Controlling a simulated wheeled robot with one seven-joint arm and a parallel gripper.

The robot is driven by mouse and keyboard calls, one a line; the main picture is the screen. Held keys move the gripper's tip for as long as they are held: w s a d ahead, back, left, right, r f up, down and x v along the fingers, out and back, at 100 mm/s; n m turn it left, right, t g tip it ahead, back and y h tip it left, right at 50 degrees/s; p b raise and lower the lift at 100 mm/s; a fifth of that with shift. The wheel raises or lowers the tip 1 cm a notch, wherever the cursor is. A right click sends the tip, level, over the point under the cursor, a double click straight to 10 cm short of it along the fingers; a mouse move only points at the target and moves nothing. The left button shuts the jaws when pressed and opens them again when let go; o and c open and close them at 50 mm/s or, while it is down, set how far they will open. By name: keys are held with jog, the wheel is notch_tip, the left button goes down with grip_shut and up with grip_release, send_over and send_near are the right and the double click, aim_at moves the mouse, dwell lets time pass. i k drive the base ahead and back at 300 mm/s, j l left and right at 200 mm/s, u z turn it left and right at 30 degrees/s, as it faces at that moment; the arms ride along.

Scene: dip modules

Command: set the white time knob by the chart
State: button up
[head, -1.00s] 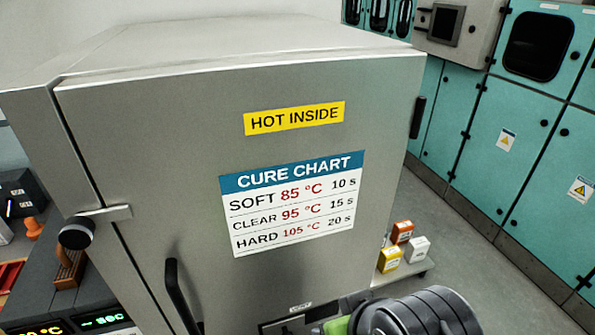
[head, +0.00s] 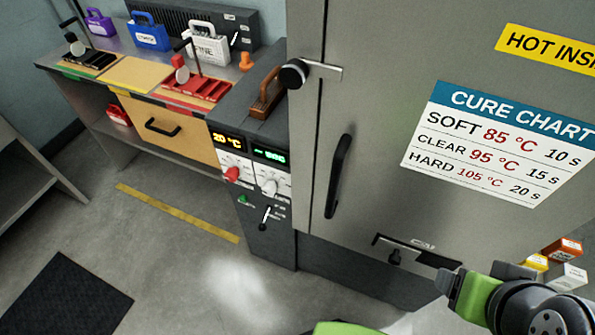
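The white time knob (head: 269,187) sits on the dark control panel left of the cure cabinet, below a green display (head: 268,154) that seems to show dashes and SEC. Its pointer setting is too small to read. A red knob (head: 232,174) is to its left, below a yellow display (head: 229,140) reading about 20 °C. The cure chart (head: 495,145) on the cabinet door lists soft 85 °C 10 s, clear 95 °C 15 s, hard 105 °C 20 s. Parts of my arm show at the lower right, away from the knobs; my gripper cannot be made out.
The grey cabinet (head: 375,90) has a black door handle (head: 338,176) and a round black latch knob (head: 293,73). A lever switch (head: 265,217) is below the knobs. A bench with a yellow drawer (head: 165,130) stands left. Floor before the panel is clear.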

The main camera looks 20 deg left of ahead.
aim_at(270, 187)
jog(key=u, duration=1.6)
